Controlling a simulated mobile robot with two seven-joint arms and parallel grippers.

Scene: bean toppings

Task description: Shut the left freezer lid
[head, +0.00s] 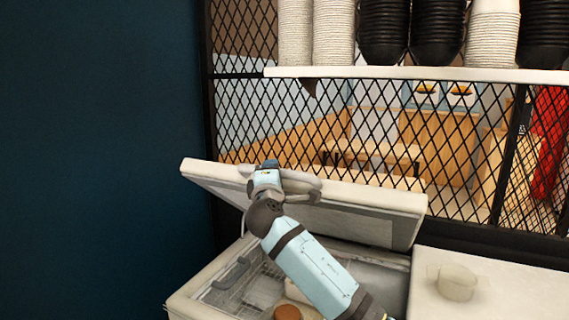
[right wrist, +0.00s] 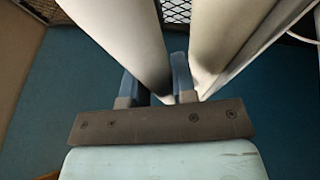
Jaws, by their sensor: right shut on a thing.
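The left freezer lid (head: 375,202) is white and stands raised and tilted over the open left freezer (head: 182,301). My right gripper (head: 268,172) is at the lid's handle (head: 308,187), near its upper edge. In the right wrist view, my right gripper (right wrist: 156,78) has its blue fingers on either side of a pale rounded bar (right wrist: 125,35), which appears to be the lid handle. It is shut on it. My arm hides part of the lid and of the freezer's inside. My left gripper is not in view.
The right freezer lid (head: 520,296) is shut, with a round pale handle (head: 455,283) on top. Wire baskets and a brown round item (head: 287,312) are inside the left freezer. A shelf (head: 420,74) with stacked bowls and a black mesh screen (head: 400,120) stand behind.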

